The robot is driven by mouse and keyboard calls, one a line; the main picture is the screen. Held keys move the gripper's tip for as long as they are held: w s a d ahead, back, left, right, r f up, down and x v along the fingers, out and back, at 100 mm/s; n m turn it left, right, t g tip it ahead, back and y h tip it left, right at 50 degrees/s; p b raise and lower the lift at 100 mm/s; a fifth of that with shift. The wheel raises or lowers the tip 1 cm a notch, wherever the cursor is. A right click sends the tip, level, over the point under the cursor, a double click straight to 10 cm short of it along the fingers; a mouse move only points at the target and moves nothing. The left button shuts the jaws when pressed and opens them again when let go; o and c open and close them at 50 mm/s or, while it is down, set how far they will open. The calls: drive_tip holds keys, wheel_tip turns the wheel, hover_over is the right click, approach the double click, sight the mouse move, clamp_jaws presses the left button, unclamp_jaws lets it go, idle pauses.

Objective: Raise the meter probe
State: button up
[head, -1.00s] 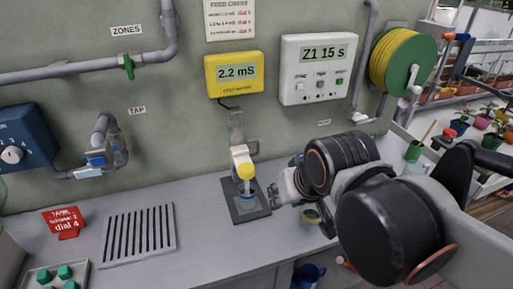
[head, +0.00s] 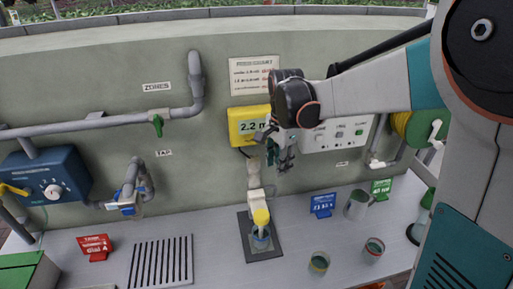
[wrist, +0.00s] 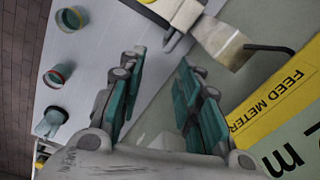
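The meter probe (head: 258,205) is a pale jointed piece with a yellow cap, on a dark base plate (head: 264,249) on the bench. Its lower end is at a small blue-rimmed cup (head: 261,238); whether it touches liquid is hidden. Part of its mount shows at the top of the wrist view (wrist: 222,42), with a black cable. The yellow feed meter (head: 243,126) reads 2.2 and is partly hidden by my arm. My gripper (head: 280,155) hangs above and right of the probe, in front of the wall. In the wrist view my gripper (wrist: 160,62) has teal fingers spread apart with nothing between them.
A white timer box (head: 338,134) is partly behind my arm. Several cups, including a red-rimmed one (head: 373,249), stand right of the probe beside a blue sign (head: 322,204) and green sign (head: 381,188). A slotted drain (head: 160,262) lies left. Bench between is clear.

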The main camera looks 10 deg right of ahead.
sight(275, 188)
drive_tip(key=shift+m+g, duration=0.3)
drive_tip(key=shift+m, duration=0.5)
drive_tip(key=f, duration=0.5)
drive_tip(key=w+f, duration=0.1)
drive_tip(key=f, duration=0.3)
drive_tip(key=w+f+b, duration=0.1)
drive_tip(key=f, duration=0.4)
drive_tip(key=shift+w+d+f, duration=0.15)
drive_tip(key=shift+w+f, duration=0.05)
drive_tip(key=shift+f, duration=0.1)
clamp_jaws()
